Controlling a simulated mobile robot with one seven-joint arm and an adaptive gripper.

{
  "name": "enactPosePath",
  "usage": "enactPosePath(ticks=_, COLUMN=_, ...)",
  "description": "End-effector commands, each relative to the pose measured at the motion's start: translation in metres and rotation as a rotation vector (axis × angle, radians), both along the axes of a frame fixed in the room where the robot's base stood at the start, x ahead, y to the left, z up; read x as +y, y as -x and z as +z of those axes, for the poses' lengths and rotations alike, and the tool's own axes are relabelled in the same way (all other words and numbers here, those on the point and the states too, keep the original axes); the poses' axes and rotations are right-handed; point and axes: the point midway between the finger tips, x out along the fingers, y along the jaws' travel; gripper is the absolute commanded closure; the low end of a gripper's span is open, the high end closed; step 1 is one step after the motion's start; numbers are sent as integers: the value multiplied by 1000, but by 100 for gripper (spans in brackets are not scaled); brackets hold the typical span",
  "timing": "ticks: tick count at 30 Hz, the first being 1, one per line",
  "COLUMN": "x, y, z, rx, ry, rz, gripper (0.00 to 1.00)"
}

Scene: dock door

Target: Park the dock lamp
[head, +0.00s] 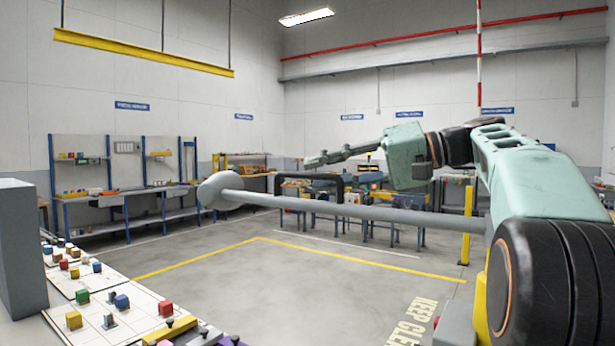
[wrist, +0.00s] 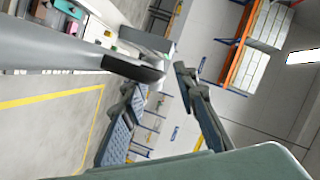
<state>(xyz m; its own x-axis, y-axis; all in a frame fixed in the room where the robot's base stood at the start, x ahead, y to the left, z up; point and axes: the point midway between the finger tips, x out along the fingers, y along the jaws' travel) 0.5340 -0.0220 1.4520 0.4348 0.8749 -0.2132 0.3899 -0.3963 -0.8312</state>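What I take to be the dock lamp is a grey pole (head: 340,208) with a rounded head (head: 219,190) at its left end, stretching across the head view in mid-air. My gripper (head: 312,160) points left, above the pole in the head picture. In the wrist view its two fingers (wrist: 160,80) are spread apart with nothing between them. I cannot tell whether a finger touches the lamp. No parking place for the lamp is clearly identifiable.
A white-topped table (head: 130,312) with coloured blocks stands at the lower left, beside a grey box (head: 18,248). Blue-framed workbenches (head: 126,195) line the back wall. A yellow post (head: 467,225) stands at the right. The yellow-marked floor (head: 300,270) in the middle is clear.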

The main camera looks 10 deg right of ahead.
Motion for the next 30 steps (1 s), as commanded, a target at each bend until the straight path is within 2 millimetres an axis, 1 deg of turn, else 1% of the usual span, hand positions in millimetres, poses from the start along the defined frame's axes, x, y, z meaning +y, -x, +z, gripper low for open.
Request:
enactPosePath(ticks=1, x=-12, y=4, z=2, rx=0, ry=0, rz=-5, gripper=73)
enactPosePath(ticks=6, x=-44, y=20, z=10, rx=0, ry=0, rz=-2, gripper=73)
enactPosePath(ticks=9, x=-57, y=27, z=13, rx=1, ry=0, rz=0, gripper=73)
enactPosePath(ticks=12, x=-67, y=32, z=15, rx=1, ry=0, rz=1, gripper=73)
enactPosePath(ticks=17, x=-73, y=36, z=17, rx=1, ry=0, rz=2, gripper=73)
enactPosePath(ticks=30, x=-72, y=36, z=17, rx=3, ry=0, rz=2, gripper=73)
